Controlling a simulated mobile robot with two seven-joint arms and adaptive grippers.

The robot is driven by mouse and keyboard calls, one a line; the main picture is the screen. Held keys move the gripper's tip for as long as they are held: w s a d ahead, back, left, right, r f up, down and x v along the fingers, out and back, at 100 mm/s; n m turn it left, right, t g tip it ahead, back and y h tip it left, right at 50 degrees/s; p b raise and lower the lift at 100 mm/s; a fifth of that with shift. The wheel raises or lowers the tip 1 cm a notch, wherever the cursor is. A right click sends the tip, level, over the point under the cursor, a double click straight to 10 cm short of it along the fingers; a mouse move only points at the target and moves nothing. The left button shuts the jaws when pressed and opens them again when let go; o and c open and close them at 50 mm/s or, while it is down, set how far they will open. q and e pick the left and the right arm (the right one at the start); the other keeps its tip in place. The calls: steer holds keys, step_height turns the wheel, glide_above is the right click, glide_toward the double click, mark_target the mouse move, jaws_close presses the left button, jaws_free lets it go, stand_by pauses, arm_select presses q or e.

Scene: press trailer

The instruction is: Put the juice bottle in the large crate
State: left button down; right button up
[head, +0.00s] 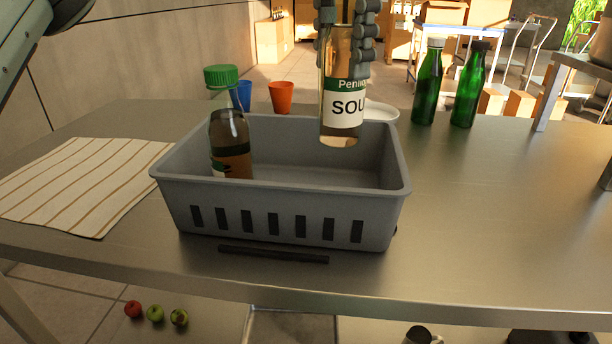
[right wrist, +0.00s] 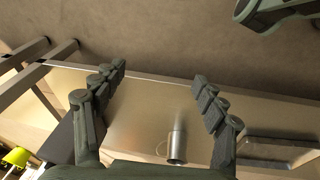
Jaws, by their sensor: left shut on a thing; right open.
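The large grey crate (head: 280,215) stands on the metal table. My left gripper (head: 345,38) is shut on a clear bottle (head: 341,128) of amber liquid, with a white and green label reading "SOU" in part. The bottle hangs upright over the crate's right half, its base around rim height in the picture. The label does not show whether it is the juice. Another bottle (head: 230,150), with brown liquid, stands inside the crate at the left. My right gripper (right wrist: 159,75) is open and empty in the right wrist view; a metal mug (right wrist: 177,147) shows beyond its fingers.
A striped cloth (head: 85,180) lies left of the crate. Behind it are a green-capped container (head: 221,77), a blue cup (head: 242,95), an orange cup (head: 281,98) and a white plate (head: 382,112). Two green bottles (head: 428,85) (head: 470,87) stand back right. The table's right side is clear.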

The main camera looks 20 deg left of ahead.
mark_target(338, 128)
arm_select(q)
step_height(338, 128, down, 6)
steer(key=shift+s+r+b, duration=0.1)
steer(key=shift+r+b, duration=0.1)
steer(key=shift+b, duration=0.5)
steer(key=shift+f, duration=2.05)
arm_select(e)
steer(key=shift+w+r, duration=0.2)
steer(key=shift+r, duration=0.95)
steer(key=shift+w+r, duration=0.15)
steer(key=shift+r, duration=1)
arm_select(q)
steer(key=shift+f+b, duration=0.1)
steer(key=shift+b, duration=0.25)
arm_select(e)
steer(key=shift+f, duration=0.1)
arm_select(q)
steer(key=c, duration=1.1)
jaws_free()
steer(key=shift+f, duration=0.1)
steer(key=o, duration=0.4)
arm_select(e)
steer(key=shift+w+r, duration=0.1)
steer(key=shift+r, duration=0.25)
